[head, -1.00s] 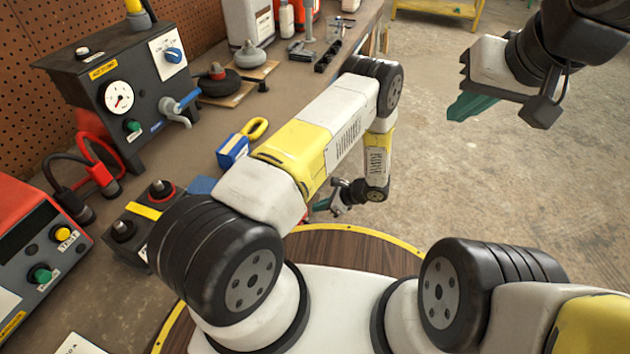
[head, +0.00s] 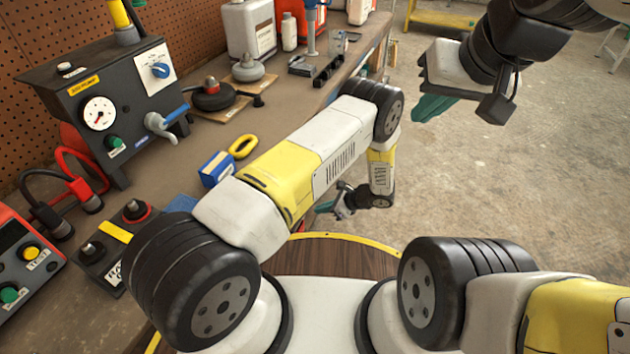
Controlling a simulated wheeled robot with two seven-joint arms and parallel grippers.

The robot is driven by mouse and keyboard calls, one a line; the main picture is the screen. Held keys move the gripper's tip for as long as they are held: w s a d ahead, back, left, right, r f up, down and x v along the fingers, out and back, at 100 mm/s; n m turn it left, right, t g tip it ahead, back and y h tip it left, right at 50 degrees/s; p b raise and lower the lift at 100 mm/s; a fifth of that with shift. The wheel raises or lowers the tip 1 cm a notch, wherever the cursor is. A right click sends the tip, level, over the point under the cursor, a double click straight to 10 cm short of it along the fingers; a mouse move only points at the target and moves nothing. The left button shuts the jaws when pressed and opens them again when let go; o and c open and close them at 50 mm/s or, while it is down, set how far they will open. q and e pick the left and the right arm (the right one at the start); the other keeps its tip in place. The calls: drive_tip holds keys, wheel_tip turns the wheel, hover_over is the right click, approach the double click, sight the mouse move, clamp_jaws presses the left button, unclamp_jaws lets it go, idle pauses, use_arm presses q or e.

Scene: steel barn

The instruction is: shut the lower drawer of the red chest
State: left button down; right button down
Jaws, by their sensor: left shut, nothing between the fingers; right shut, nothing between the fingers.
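I see no red chest and no drawer in the head view. My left gripper (head: 325,207) hangs below the elbow of my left arm, beside the bench's edge. It is shut and empty, and its green fingers are small and partly hidden by the arm. My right gripper (head: 430,107) is at the upper right, over the bare concrete floor. Its green fingers are shut with nothing between them, and they touch nothing.
A workbench (head: 219,137) runs along the left. It carries a black gauge box (head: 110,105), a red-fronted control unit (head: 18,262), a blue box (head: 217,169), a yellow ring (head: 243,147) and several bottles. A yellow stand (head: 440,19) is at the back. The floor (head: 530,170) at right is clear.

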use_arm(q)
hover_over(300, 220)
drive_tip(key=s+d, duration=0.1)
drive_tip(key=d, duration=0.2)
wheel_tip(300, 220, down, 5)
drive_tip(key=a, duration=0.1)
drive_tip(key=w+a, duration=0.1)
drive_tip(key=a, duration=0.1)
drive_tip(key=shift+f, duration=0.2)
drive_tip(key=shift+w+a, duration=0.15)
drive_tip(key=shift+a, duration=0.35)
